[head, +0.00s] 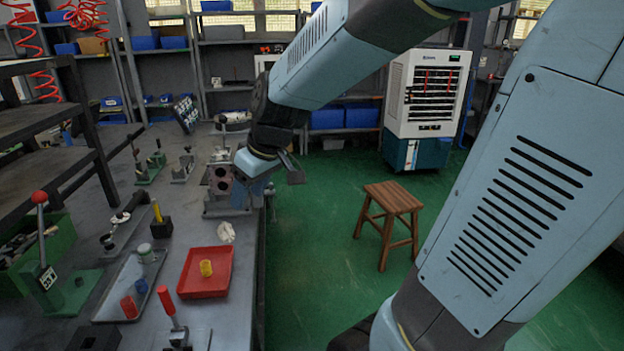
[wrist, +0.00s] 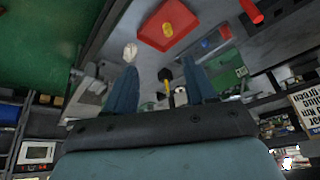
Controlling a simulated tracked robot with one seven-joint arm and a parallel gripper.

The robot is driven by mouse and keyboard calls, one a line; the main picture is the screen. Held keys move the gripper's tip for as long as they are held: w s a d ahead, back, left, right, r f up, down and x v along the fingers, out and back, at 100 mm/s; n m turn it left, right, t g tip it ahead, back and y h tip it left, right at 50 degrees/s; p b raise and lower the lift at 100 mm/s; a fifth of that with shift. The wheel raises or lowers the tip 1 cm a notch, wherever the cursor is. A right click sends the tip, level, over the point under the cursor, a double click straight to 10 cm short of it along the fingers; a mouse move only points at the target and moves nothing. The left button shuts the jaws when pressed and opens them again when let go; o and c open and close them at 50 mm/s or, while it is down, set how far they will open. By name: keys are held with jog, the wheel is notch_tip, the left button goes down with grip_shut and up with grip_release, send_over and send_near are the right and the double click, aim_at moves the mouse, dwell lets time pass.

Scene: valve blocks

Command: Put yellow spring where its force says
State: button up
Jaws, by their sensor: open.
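The yellow spring (head: 206,268) lies in a shallow red tray (head: 222,286) on the bench. It also shows in the wrist view (wrist: 168,29), inside the red tray (wrist: 150,38), well beyond my fingertips. My gripper (head: 275,172) is over the bench's right edge near a metal valve block (head: 222,182), apart from the spring. In the wrist view my gripper (wrist: 162,85) has its two blue fingers spread with nothing held. A lever tester (head: 45,262) with a red knob and a small display stands at the left; its reading is unclear.
A metal tray (head: 112,303) holds red, blue and pale green cylinders. A red-handled tool (head: 168,305) stands before the red tray. A yellow-handled tool (head: 157,215) stands in a black block. A white crumpled object (head: 225,231) lies nearby. A wooden stool (head: 392,200) stands right of the bench.

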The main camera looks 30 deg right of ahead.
jog(key=s+d+r+m+t+h, duration=0.1)
jog(key=s+d+r+m, duration=0.2)
jog(key=s, duration=0.3)
jog(key=s+d+r+m+h, duration=0.1)
jog(key=s+d+r+m, duration=0.2)
jog(key=s, duration=0.3)
jog(key=shift+s+d+r+t+h, duration=0.3)
jog(key=shift+s+d+t+h, duration=0.1)
jog(key=shift+d, duration=0.45)
